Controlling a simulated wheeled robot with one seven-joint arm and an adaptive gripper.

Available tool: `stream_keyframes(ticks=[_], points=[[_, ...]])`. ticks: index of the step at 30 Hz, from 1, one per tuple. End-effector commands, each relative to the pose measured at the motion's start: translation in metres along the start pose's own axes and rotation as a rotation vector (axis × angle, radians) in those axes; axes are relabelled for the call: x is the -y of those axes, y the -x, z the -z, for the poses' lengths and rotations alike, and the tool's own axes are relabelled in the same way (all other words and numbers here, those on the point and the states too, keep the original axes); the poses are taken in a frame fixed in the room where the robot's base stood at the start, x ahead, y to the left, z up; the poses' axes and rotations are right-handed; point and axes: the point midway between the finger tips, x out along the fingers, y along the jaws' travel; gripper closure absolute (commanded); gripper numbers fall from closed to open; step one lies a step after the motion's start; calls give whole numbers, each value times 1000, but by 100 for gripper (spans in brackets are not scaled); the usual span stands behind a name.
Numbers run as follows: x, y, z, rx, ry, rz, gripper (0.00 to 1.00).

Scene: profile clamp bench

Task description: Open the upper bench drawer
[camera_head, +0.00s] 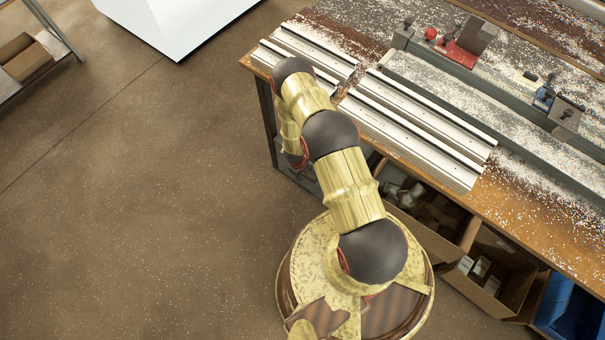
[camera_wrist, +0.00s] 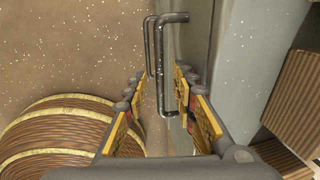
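In the wrist view, a dark U-shaped bar handle (camera_wrist: 159,66) stands out from a grey front (camera_wrist: 197,38). A second, thinner dark bar (camera_wrist: 148,45) shows just left of it, farther off. My gripper (camera_wrist: 158,78) is open, with one finger on each side of the nearer handle. Whether a finger touches it I cannot tell. In the head view, my arm hides the gripper and the handles. Only a little of the grey drawer unit (camera_head: 298,178) shows under the bench, so I cannot tell how far any drawer is out.
The workbench (camera_head: 513,200) carries pale metal profiles (camera_head: 420,125), a red clamp (camera_head: 458,53), a blue clamp (camera_head: 543,97) and scattered chips. Open boxes (camera_head: 497,272) and a blue bin (camera_head: 572,306) sit underneath. The floor (camera_head: 150,220) to the left is clear. A white cabinet (camera_head: 175,25) stands behind.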

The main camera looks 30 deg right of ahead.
Motion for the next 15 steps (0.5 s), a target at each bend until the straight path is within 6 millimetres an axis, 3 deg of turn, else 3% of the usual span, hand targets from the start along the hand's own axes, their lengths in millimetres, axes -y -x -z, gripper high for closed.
stream_keyframes(ticks=[6,15], points=[[0,0,0,1,0,1,74],[0,1,-1,1,0,1,91]])
